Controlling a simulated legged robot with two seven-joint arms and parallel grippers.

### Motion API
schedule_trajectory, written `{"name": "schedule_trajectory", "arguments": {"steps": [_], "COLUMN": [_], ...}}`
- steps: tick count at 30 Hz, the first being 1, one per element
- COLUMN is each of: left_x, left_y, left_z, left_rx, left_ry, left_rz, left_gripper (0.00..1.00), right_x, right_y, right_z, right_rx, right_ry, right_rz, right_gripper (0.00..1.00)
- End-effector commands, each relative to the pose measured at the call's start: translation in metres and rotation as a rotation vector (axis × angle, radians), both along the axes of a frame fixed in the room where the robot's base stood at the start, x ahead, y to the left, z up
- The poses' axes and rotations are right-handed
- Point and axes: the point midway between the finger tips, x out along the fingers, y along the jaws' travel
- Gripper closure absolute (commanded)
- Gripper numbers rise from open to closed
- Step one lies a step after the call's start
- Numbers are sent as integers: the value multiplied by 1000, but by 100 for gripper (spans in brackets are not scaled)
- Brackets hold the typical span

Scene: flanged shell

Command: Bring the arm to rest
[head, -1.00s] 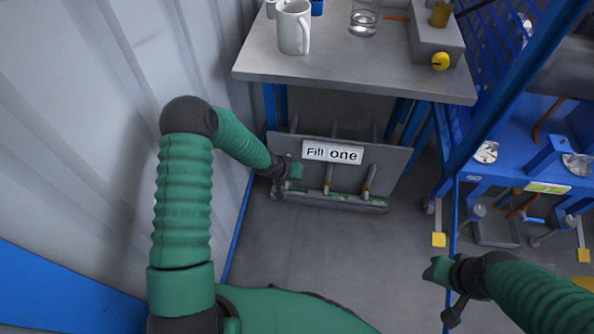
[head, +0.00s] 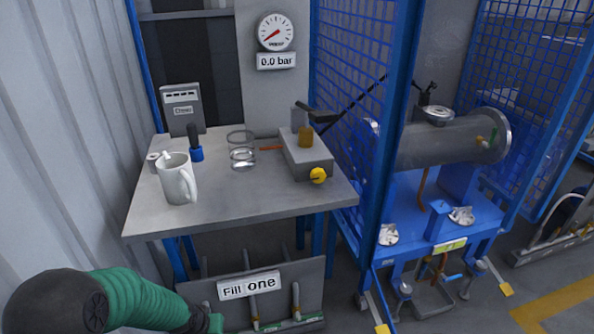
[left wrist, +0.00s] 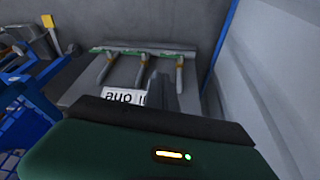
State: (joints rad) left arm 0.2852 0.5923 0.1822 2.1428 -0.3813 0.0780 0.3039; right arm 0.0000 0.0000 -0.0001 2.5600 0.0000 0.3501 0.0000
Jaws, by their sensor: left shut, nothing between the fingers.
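My left arm comes in at the lower left of the head view, its green forearm pointing right. My left gripper (head: 210,322) is at the bottom edge, partly cut off, shut and empty. It is in front of the grey rack marked "Fill one" (head: 290,272), below the table. In the left wrist view the rack (left wrist: 120,72) appears upside down beyond the green wrist housing, its label partly covered. Whether the gripper touches the rack cannot be told. My right gripper is out of view.
A gauge (head: 276,33) reads 0.0 bar. A blue mesh frame (head: 395,130) and a flanged grey shell (head: 440,138) stand right. A corrugated wall is left.

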Motion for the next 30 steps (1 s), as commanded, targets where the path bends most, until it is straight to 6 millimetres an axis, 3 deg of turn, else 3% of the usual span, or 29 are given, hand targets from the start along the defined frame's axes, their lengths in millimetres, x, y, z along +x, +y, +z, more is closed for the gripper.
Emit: {"name": "schedule_trajectory", "arguments": {"steps": [1, 6, 13, 15, 20, 30], "left_x": [-15, -75, -154, -149, -148, -147], "left_y": [-4, -18, -43, -40, -40, -39], "left_z": [19, 63, 96, 133, 182, 304], "left_rx": [27, 70, 40, 42, 43, 44], "left_ry": [10, 64, 114, 118, 118, 116], "left_rz": [-15, -45, -80, -76, -75, -74], "left_gripper": [100, 100, 100, 100, 100, 100], "right_x": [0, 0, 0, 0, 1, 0], "right_y": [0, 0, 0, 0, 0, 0], "right_z": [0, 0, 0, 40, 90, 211], "right_rx": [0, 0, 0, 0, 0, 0], "right_ry": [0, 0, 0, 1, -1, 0], "right_rz": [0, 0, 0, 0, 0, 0], "right_gripper": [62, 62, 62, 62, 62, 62]}}
